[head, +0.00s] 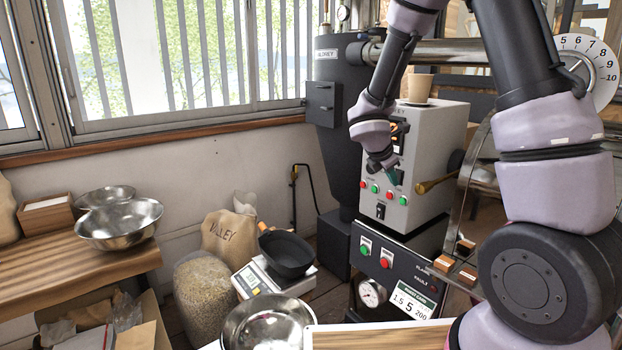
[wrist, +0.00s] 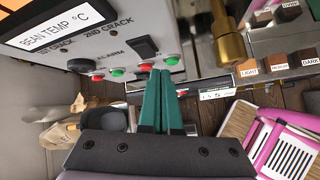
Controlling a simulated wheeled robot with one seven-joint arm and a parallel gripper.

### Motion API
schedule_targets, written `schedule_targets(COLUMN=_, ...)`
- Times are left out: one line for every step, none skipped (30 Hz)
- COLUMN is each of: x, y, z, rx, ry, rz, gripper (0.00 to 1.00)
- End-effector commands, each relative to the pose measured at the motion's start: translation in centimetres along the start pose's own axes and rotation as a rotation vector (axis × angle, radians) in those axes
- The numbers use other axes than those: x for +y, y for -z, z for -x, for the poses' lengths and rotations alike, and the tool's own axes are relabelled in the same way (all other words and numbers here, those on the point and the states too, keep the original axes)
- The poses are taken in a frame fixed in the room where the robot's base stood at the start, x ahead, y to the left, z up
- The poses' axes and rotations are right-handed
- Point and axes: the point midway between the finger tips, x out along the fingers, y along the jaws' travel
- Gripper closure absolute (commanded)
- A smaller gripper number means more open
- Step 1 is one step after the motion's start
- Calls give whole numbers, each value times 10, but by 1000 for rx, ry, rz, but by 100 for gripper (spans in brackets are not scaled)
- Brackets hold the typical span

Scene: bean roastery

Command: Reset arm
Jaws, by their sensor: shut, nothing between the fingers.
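My gripper (head: 391,175) is in front of the grey control box (head: 427,185) of the roaster, near its row of red and green buttons. In the wrist view its two green fingers (wrist: 164,85) are closed together with nothing between them. The fingertips are close to the panel, by a red button (wrist: 146,68) and a green button (wrist: 170,61). I cannot tell whether they touch the panel. A black switch (wrist: 146,47) is just above the fingertips in the wrist view.
A paper cup (head: 420,88) stands on the control box. A brass handle (head: 437,184) sticks out beside it. A black pan (head: 287,253) rests on a white scale (head: 252,281). Steel bowls (head: 118,222) stand on the wooden bench (head: 95,272) at left. A bean sack (head: 205,292) stands on the floor.

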Motion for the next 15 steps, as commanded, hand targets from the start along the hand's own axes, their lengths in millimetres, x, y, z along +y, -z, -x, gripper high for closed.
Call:
schedule_targets(x=-8, y=-22, z=18, rx=7, ry=13, rz=-151, gripper=100)
schedule_targets(x=-13, y=-32, z=28, rx=13, ry=25, rz=-242, gripper=100)
schedule_targets(x=-22, y=-45, z=41, rx=23, ry=43, rz=-366, gripper=100)
schedule_targets(x=-28, y=-54, z=51, rx=31, ry=56, rz=-456, gripper=100)
schedule_targets(x=-35, y=-61, z=61, rx=41, ry=69, rz=-548, gripper=100)
schedule_targets(x=-44, y=-71, z=74, rx=56, ry=86, rz=-668, gripper=100)
schedule_targets(x=-51, y=-77, z=84, rx=67, ry=100, rz=-756, gripper=100)
schedule_targets(x=-58, y=-82, z=94, rx=81, ry=113, rz=-844, gripper=100)
schedule_targets(x=-67, y=-88, z=107, rx=102, ry=130, rz=-961, gripper=100)
schedule_targets(x=-74, y=-92, z=117, rx=118, ry=145, rz=-1047, gripper=100)
schedule_targets(x=-81, y=-95, z=127, rx=136, ry=160, rz=-1132, gripper=100)
schedule_targets(x=-90, y=-98, z=140, rx=162, ry=178, rz=-1245, gripper=100)
schedule_targets(x=-96, y=-100, z=150, rx=183, ry=193, rz=-1328, gripper=100)
schedule_targets(x=-102, y=-102, z=160, rx=206, ry=210, rz=-1411, gripper=100)
schedule_targets(x=-110, y=-103, z=173, rx=238, ry=231, rz=-1518, gripper=100)
